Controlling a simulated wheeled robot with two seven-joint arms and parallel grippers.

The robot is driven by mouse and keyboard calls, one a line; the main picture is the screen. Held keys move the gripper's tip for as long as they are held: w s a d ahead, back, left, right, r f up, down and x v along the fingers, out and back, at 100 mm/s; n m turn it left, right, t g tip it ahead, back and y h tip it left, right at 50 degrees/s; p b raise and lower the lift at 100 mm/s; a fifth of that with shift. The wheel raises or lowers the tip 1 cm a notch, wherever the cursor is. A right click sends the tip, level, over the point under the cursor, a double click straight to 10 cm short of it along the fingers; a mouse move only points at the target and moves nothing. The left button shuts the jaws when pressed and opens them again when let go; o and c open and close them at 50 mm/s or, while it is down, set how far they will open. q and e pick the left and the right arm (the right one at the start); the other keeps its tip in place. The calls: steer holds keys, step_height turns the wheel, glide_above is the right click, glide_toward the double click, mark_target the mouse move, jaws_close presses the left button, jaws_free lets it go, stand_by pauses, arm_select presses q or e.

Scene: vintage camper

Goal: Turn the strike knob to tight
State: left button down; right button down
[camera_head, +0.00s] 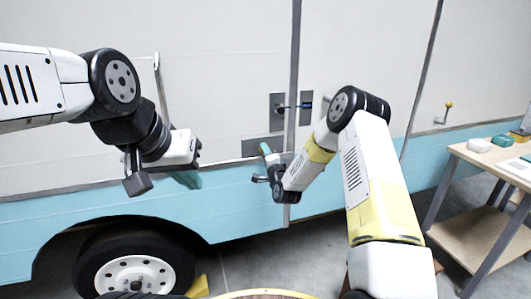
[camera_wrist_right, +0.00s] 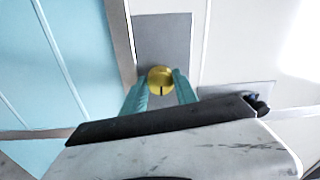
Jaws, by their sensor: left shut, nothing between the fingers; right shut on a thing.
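The strike knob (camera_wrist_right: 159,80) is a round yellow knob with a dark line on its face, running from its middle toward the bottom of the right wrist view. It sits on a grey plate (camera_wrist_right: 172,35) on the camper's side. My right gripper (camera_wrist_right: 160,86) is shut on it, one teal finger on each side. In the head view my right gripper (camera_head: 266,158) is at the lower grey plate (camera_head: 252,148), and the knob cannot be made out there. My left gripper (camera_head: 190,179) is shut and empty, left of the plate. No tight marking is readable.
A door handle (camera_head: 157,68) is behind my left arm. A yellow-tipped lever (camera_head: 448,106) is on the right wall. A wooden bench (camera_head: 478,158) stands right.

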steer(key=shift+d+f+n+g+y, duration=0.15)
steer(key=shift+n+y, duration=0.2)
steer(key=shift+n, duration=4.45)
steer(key=shift+d+f+n+g+y, duration=0.15)
steer(key=shift+n+y, duration=0.2)
steer(key=shift+n, duration=4.45)
steer(key=shift+r, duration=0.1)
steer(key=c, duration=0.9)
jaws_free()
steer(key=shift+c, duration=0.2)
steer(key=v, duration=0.7)
steer(key=shift+s+d, duration=0.2)
steer(key=shift+s, duration=0.15)
